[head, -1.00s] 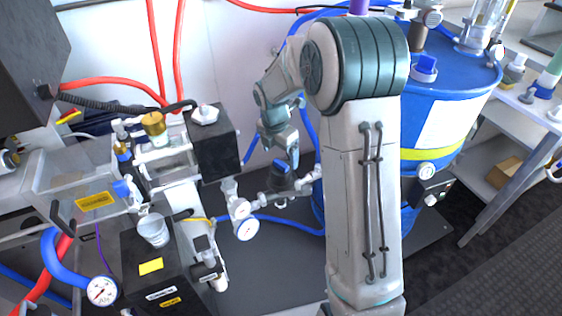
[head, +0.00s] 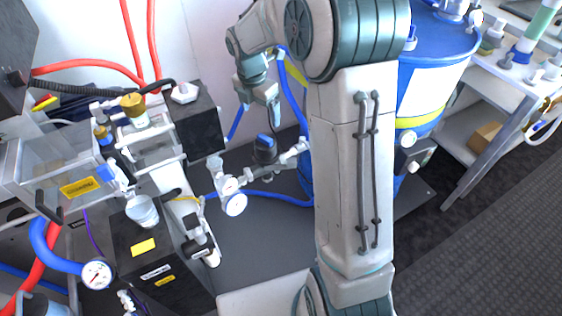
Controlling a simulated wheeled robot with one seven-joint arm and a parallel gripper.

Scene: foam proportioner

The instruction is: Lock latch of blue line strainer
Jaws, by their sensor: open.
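The blue line strainer (head: 265,150) sits low in the pipe run, in the middle of the head view. It has a dark body and a blue top. Its latch is too small to make out, so I cannot tell whether it is locked. My gripper (head: 273,118) points down above the strainer's blue top, with a small gap showing between them. It is open and I see nothing in it. One finger shows clearly; the other is hard to make out.
A pressure gauge (head: 235,205) hangs left of the strainer. A black box (head: 197,130) stands to the left and a blue drum (head: 437,45) to the right behind my arm. A blue hose (head: 285,200) runs along the dark floor plate (head: 250,255).

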